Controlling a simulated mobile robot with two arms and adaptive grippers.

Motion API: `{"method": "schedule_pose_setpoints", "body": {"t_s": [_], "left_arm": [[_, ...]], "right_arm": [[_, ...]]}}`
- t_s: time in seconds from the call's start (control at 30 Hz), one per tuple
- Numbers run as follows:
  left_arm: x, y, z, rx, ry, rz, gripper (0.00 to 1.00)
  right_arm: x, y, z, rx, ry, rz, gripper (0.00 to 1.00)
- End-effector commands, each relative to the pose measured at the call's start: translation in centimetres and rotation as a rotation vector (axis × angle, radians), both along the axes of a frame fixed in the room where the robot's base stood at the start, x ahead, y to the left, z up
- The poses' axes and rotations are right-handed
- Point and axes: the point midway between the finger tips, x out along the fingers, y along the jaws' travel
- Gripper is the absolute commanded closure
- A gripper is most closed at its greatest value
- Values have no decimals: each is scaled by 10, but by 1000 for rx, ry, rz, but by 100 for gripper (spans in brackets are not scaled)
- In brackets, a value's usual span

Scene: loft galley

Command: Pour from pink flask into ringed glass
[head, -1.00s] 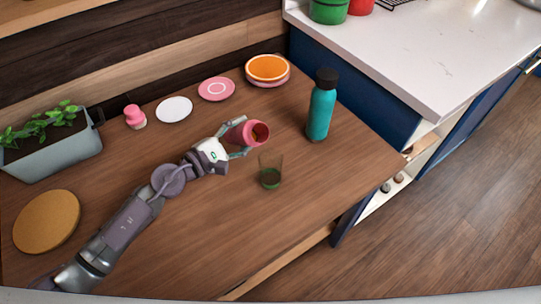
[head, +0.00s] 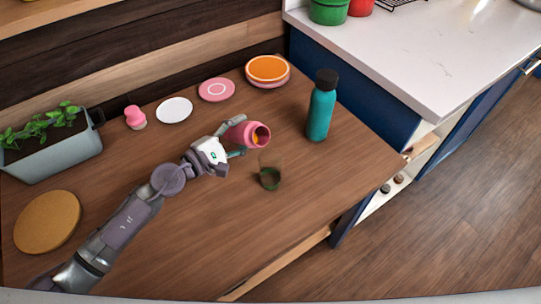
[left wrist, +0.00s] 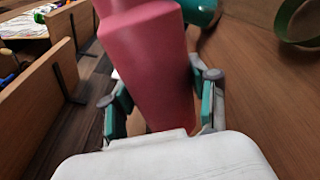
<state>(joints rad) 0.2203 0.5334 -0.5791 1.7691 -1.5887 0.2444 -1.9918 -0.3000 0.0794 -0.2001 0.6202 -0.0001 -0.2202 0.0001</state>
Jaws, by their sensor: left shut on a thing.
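I cannot make out a stream. My right gripper is not in view.
A teal bottle (head: 320,112) stands right of the glass. Behind are an orange-topped plate stack (head: 267,69), a pink plate (head: 216,89), a white plate (head: 174,109) and a pink shaker (head: 134,117). A planter (head: 50,158) and cork mat (head: 47,222) are left. The front table is clear.

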Motion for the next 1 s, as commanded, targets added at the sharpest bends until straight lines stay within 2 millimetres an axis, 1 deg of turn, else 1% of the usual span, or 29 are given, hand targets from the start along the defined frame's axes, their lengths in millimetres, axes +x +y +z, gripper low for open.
{"method": "schedule_pose_setpoints", "body": {"t_s": [1.0], "left_arm": [[2, 1, 13, 99, -98, 0, 84]], "right_arm": [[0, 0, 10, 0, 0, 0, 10]]}}
